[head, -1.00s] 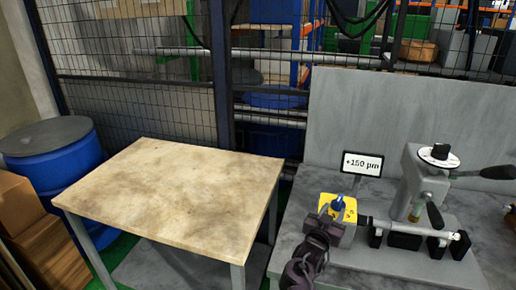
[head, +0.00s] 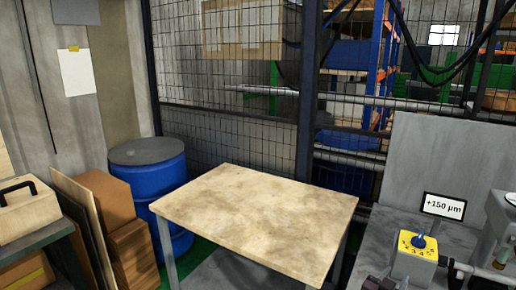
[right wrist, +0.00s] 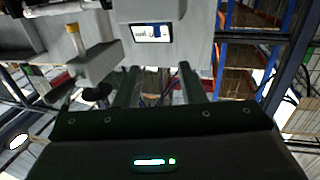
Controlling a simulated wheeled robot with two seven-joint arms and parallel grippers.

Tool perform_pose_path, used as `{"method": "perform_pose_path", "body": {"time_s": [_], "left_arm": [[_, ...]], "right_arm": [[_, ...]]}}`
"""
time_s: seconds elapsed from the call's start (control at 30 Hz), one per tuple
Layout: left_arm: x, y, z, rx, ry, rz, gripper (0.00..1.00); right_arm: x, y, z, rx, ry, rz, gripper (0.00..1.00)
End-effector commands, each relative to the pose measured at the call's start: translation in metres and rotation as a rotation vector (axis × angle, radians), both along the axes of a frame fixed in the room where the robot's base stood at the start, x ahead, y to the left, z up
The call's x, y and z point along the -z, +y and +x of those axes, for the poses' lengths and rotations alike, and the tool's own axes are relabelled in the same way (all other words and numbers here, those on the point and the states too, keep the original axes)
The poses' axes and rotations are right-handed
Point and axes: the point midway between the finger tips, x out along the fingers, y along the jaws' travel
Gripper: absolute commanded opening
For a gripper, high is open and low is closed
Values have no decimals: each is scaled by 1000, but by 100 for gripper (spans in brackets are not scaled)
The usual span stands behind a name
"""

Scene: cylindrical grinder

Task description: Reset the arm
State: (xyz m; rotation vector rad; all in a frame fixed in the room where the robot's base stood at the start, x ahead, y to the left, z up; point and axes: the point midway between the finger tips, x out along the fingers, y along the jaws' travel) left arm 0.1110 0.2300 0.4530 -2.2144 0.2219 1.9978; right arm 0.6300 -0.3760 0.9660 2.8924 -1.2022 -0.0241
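My right gripper (head: 376,284) shows only as a small dark piece at the bottom edge of the head view, in front of the yellow-topped grey block with a blue knob (head: 415,255). In the right wrist view its two dark fingers (right wrist: 158,76) stand apart with nothing between them, so it is open and empty. The grinder's grey body (head: 495,232) is cut off at the right edge of the head view. The "+150 µm" sign (head: 444,207) stands behind the block and shows upside down in the right wrist view (right wrist: 146,33). My left gripper is not in view.
A bare worn table (head: 255,220) stands in the middle. Behind it are a blue barrel (head: 170,200) and a wire-mesh fence (head: 225,95). Cardboard boxes (head: 110,200) and a bench with a beige case (head: 25,210) stand at the left.

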Motion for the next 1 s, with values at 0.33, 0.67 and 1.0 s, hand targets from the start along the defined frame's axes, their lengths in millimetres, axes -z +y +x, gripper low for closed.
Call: {"method": "perform_pose_path", "body": {"time_s": [0.33,0.67,1.0], "left_arm": [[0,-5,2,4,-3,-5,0],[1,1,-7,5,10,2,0],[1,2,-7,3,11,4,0]], "right_arm": [[69,24,-5,-114,137,11,36],[196,65,-47,-301,393,54,36],[386,120,-206,-564,853,181,36]]}}
